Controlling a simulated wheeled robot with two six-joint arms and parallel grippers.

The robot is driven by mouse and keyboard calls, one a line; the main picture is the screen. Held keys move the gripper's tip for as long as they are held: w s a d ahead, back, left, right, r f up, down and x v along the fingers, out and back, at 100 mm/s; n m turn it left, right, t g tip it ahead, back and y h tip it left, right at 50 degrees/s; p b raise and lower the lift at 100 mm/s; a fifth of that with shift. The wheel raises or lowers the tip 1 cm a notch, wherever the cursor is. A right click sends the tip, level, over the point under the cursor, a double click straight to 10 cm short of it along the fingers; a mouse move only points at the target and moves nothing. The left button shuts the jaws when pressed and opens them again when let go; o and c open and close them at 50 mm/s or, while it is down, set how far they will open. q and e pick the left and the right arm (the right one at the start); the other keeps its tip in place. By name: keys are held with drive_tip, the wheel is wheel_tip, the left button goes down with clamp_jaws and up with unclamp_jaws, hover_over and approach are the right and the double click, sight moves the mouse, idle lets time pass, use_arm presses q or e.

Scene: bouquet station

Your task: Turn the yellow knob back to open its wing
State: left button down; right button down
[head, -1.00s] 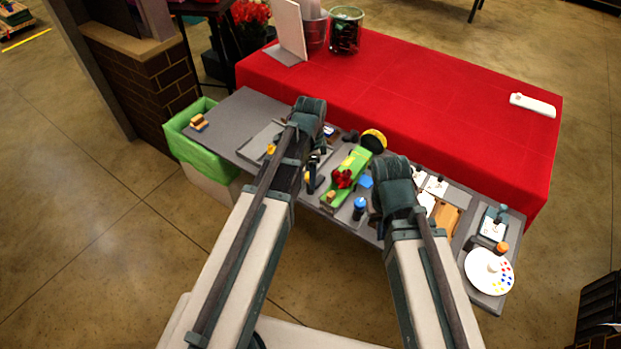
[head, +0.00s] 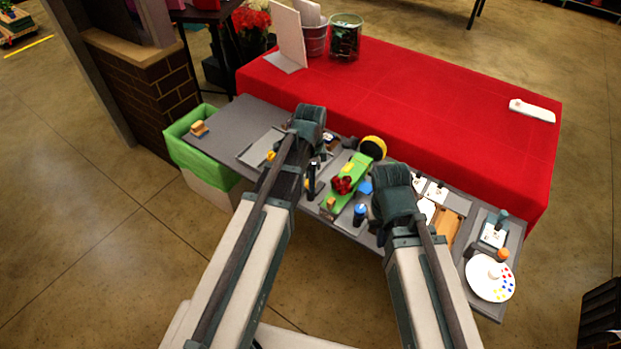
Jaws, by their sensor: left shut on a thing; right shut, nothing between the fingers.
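My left gripper (head: 312,184) points down over the grey table, just left of the green board. I cannot make out a wing's position.
A round yellow and black thing (head: 373,147) stands behind the green board. A paint palette (head: 490,278) is at the right end. A red-covered table (head: 430,100) is behind.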

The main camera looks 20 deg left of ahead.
use_arm(q)
drive_tip(key=shift+n, duration=0.3)
drive_tip(key=n, duration=1.2)
drive_tip(key=shift+n, duration=2.7)
drive_tip(key=c, duration=0.5)
unclamp_jaws()
